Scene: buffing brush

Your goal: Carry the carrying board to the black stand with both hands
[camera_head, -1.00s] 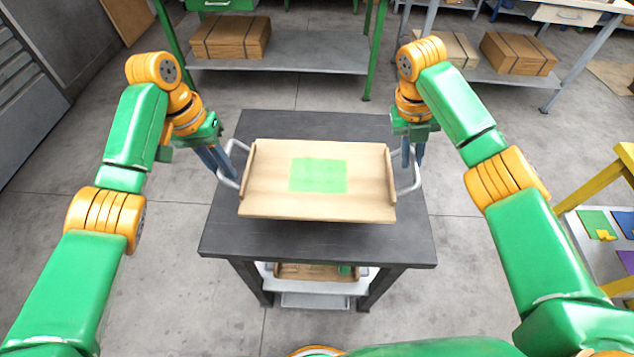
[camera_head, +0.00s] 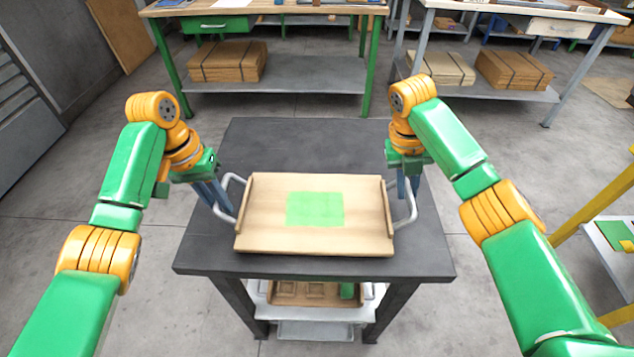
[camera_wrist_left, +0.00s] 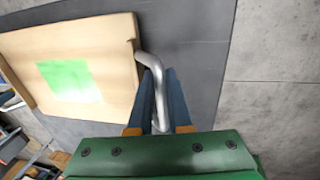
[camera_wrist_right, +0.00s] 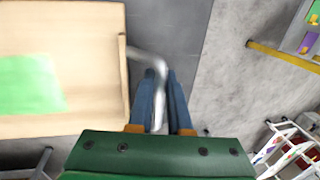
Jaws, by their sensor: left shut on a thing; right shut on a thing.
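The carrying board (camera_head: 270,235) is a light wooden tray with raised side edges, a green patch (camera_head: 315,209) in its middle and a grey metal handle at each end. It looks level over the dark top of the black stand (camera_head: 290,145); I cannot tell whether it touches the top. My left gripper (camera_head: 222,205) is shut on the left handle (camera_wrist_left: 150,62), which also shows between its blue fingers (camera_wrist_left: 160,100). My right gripper (camera_head: 407,198) is shut on the right handle (camera_wrist_right: 148,60), seen between its fingers (camera_wrist_right: 161,100). The board is empty.
A lower shelf of the stand holds a wooden tray (camera_head: 290,293). Behind stand a green-legged bench (camera_head: 290,72) and a grey-legged bench (camera_head: 500,88) with cardboard bundles. A yellow-framed table (camera_head: 600,205) is at the right. Grey floor is clear around the stand.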

